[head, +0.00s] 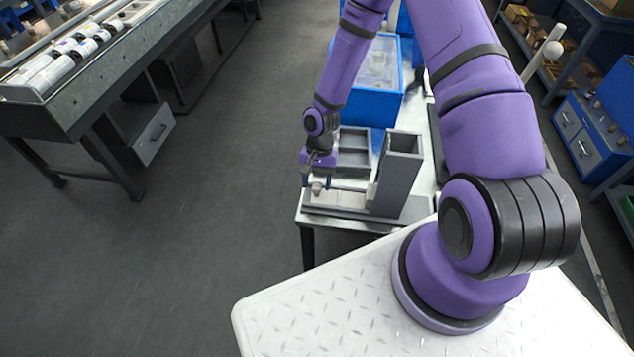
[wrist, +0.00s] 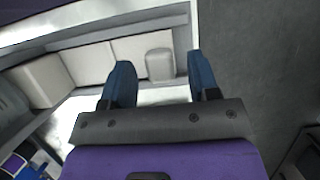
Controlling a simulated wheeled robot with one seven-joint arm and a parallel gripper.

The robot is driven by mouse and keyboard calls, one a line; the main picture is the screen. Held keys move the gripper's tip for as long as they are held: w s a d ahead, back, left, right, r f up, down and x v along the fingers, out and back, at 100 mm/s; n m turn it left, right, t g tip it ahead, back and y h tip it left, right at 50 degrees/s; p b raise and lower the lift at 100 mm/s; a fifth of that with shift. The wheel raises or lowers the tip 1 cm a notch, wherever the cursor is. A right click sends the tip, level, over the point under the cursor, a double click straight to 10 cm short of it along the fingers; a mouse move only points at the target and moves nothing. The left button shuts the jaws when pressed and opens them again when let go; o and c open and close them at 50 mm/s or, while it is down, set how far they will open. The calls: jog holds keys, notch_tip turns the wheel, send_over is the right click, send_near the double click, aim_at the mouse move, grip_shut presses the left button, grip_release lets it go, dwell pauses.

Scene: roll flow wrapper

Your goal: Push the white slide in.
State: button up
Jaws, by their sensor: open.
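The white slide shows in the wrist view as pale blocks lying in a grey channel, with a rounded white end piece (wrist: 159,65). In the head view a small pale knob (head: 317,188) shows at the left end of the grey wrapper base (head: 350,211), just below my gripper (head: 316,178). In the wrist view my gripper (wrist: 160,68) is open, its two blue fingers apart. The rounded end piece appears between the fingertips. I cannot tell whether either finger touches it.
A grey upright hopper (head: 402,157) stands at the right of the base. A grey tray (head: 354,150) and a blue bin (head: 372,108) lie behind. The small table's left edge is close to my gripper. Open floor (head: 215,190) lies to the left.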

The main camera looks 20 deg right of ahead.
jog(key=shift+s+f, duration=0.1)
jog(key=shift+f, duration=0.2)
grip_shut()
send_over(352, 198)
jog(key=shift+a, duration=0.15)
jog(key=shift+s, duration=0.1)
grip_release()
jog(key=shift+r, duration=0.1)
